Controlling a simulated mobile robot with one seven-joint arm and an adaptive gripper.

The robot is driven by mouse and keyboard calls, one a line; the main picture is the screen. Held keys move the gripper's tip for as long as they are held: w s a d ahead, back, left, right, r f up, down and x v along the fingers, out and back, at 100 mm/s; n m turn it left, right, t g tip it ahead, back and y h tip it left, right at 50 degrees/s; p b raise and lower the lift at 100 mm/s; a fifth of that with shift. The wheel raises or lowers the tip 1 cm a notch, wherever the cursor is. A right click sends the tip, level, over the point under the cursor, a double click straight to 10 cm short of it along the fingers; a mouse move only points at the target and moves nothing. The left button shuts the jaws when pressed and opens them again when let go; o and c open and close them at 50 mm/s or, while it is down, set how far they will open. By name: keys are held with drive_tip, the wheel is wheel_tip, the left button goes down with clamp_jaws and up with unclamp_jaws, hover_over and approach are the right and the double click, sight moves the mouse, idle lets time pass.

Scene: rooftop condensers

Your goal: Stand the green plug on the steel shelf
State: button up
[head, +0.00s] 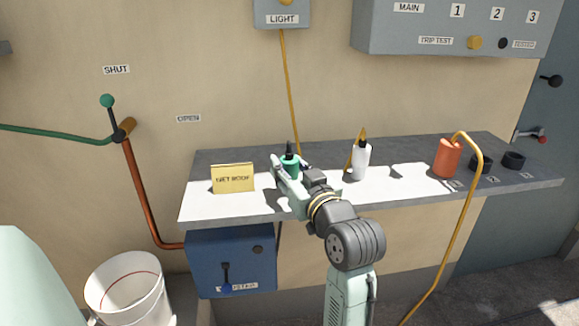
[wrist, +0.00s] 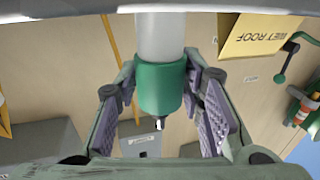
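The green plug (head: 291,166) is upright at the left-middle of the steel shelf (head: 205,208), with a dark tip on top. In the wrist view the green plug (wrist: 160,88) sits between my two fingers, with a pale grey cylinder (wrist: 160,36) adjoining it at the picture's top.
A yellow sign (head: 233,178) stands left of the plug. A white bottle (head: 360,161) stands to its right. Farther right are an orange canister (head: 447,158) and dark rings (head: 513,160). A yellow hose (head: 470,210) hangs over the front edge. Bare shelf lies between bottle and canister.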

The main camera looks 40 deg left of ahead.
drive_tip(key=shift+o, duration=1.4)
drive_tip(key=shift+r, duration=0.15)
drive_tip(key=shift+d, duration=0.1)
drive_tip(key=b+v, duration=0.1)
drive_tip(key=v, duration=0.1)
drive_tip(key=b+v, duration=0.1)
drive_tip(key=v, duration=0.1)
drive_tip(key=b+v, duration=0.2)
drive_tip(key=v, duration=0.1)
drive_tip(key=shift+s+d+f, duration=0.1)
drive_tip(key=shift+f, duration=0.15)
drive_tip(key=b, duration=0.7)
approach(293, 172)
drive_tip(key=shift+d+r, duration=0.1)
drive_tip(key=shift+r, duration=0.2)
